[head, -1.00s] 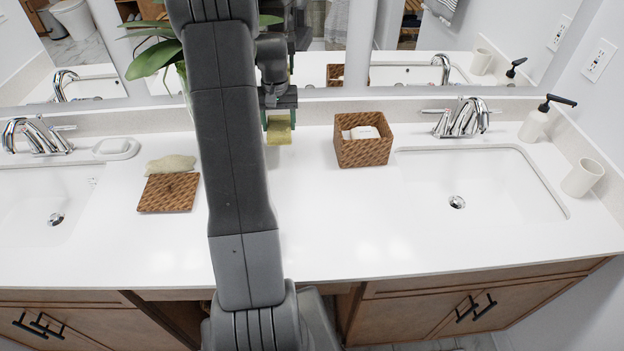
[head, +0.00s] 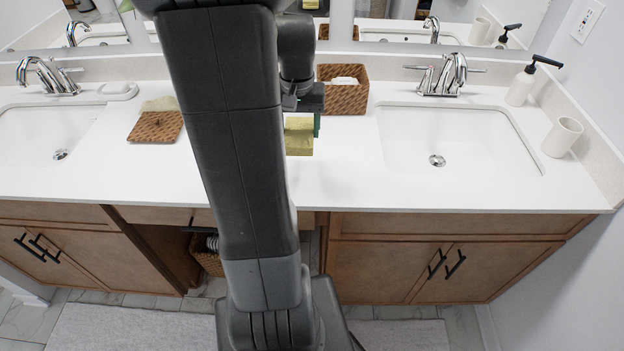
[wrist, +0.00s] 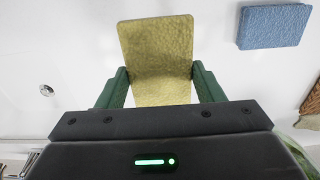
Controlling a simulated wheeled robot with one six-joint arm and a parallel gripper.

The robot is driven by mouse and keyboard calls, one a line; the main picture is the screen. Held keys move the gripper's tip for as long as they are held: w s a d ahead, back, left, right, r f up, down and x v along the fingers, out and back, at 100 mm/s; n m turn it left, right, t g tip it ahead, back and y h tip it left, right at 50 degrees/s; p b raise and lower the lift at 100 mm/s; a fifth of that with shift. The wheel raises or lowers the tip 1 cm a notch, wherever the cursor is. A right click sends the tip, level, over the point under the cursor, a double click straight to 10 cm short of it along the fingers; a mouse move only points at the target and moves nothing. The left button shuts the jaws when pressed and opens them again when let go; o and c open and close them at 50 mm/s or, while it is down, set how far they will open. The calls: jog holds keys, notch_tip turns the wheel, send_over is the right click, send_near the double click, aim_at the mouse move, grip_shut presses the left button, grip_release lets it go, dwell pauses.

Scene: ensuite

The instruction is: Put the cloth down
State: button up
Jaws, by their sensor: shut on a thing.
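My gripper (head: 303,122) is shut on a yellow cloth (head: 299,139), held by its sides in front of the woven basket. In the wrist view, the cloth (wrist: 157,50) sits between the two green fingers of my gripper (wrist: 160,75), its far part reaching beyond the fingertips. The white counter (head: 345,185) is below it. I cannot tell whether the cloth touches the counter.
A woven basket (head: 342,95) with pale contents stands behind the gripper. A sink (head: 455,140) lies right. A woven mat (head: 155,127) and a pale green cloth (head: 158,104) lie left. A blue folded cloth (wrist: 273,26) shows in the wrist view, hidden from the head view by my arm.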

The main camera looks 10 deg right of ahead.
notch_tip(320, 180, down, 10)
jog(key=shift+r, duration=0.1)
dwell(0.4)
jog(key=shift+f, duration=0.2)
jog(key=o, duration=0.9)
jog(key=shift+r, duration=0.1)
notch_tip(320, 180, up, 12)
jog(key=shift+r, duration=0.15)
